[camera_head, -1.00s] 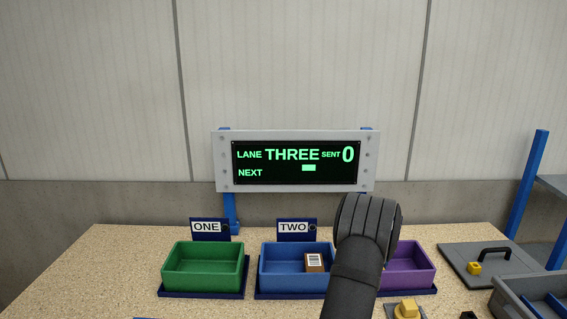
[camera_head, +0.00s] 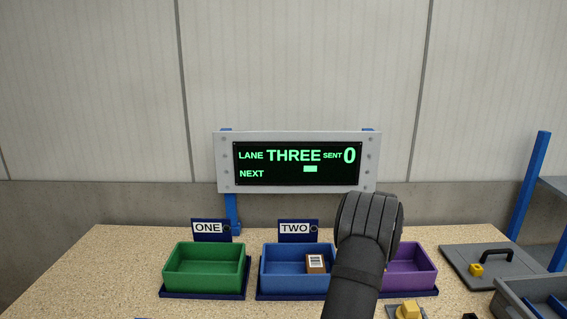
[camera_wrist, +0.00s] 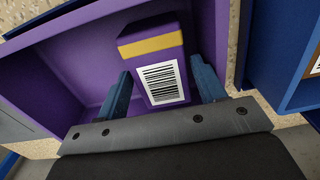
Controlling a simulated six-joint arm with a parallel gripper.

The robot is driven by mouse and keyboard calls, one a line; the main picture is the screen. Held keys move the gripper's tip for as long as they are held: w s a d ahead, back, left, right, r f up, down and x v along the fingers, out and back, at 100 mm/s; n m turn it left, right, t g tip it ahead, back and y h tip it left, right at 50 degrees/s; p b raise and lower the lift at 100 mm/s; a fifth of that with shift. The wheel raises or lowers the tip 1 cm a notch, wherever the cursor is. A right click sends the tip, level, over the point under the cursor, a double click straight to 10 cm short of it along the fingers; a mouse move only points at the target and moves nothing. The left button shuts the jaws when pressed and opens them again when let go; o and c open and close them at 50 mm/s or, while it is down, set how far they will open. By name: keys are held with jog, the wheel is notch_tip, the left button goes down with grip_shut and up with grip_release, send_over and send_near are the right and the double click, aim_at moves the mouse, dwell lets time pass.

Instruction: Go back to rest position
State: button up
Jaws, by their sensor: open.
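My gripper (camera_wrist: 163,82) is open, with its two blue fingers apart, over the purple bin (camera_wrist: 70,52) in the wrist view. A purple box (camera_wrist: 157,62) with a yellow band and a white barcode label lies in that bin, between and beyond the fingers. I cannot tell whether a finger touches it. In the head view my dark arm covers the left part of the purple bin (camera_head: 414,266) and hides the gripper and the purple box.
The green bin (camera_head: 204,283) is at the left. The blue bin (camera_head: 282,286) beside my arm holds a brown box (camera_head: 316,263). A sign (camera_head: 297,163) reads LANE THREE, SENT 0. A grey plate with a black handle (camera_head: 487,265) and a grey tray (camera_head: 520,299) are at the right.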

notch_tip(320, 180, down, 2)
jog(key=shift+f, duration=0.1)
notch_tip(320, 180, up, 10)
jog(key=shift+r, duration=0.25)
notch_tip(320, 180, down, 12)
jog(key=shift+r, duration=0.1)
notch_tip(320, 180, up, 11)
jog(key=shift+f, duration=0.1)
jog(key=a, duration=3)
notch_tip(320, 180, down, 10)
jog(key=shift+f, duration=0.15)
jog(key=shift+r, duration=0.85)
